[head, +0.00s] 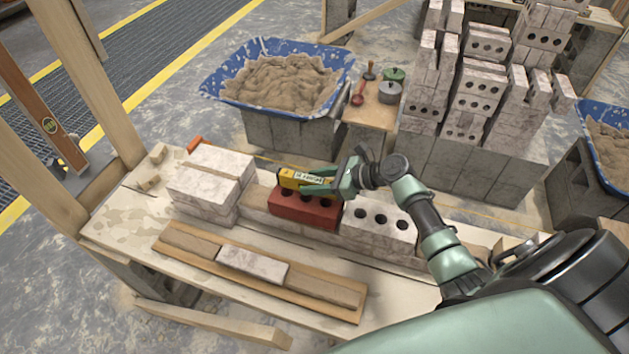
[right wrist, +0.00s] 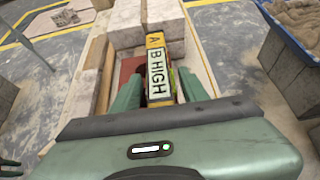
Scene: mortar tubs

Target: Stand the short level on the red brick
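The short level is a yellow bar (head: 300,179) with a pale label, on edge along the top of the red brick (head: 305,211). It appears to rest on the brick; its underside is hard to see. My right gripper (head: 322,182) is at the level's right end, one finger on each side. In the right wrist view the gripper (right wrist: 162,82) shows narrow gaps between fingers and level.
Pale bricks (head: 212,180) stand left of the red brick, and a holed brick (head: 378,222) stands right. A wooden frame with a pale brick (head: 252,264) lies in front. Behind are a blue mortar tub (head: 215,83), a small tool stand (head: 372,112) and stacked bricks (head: 475,100).

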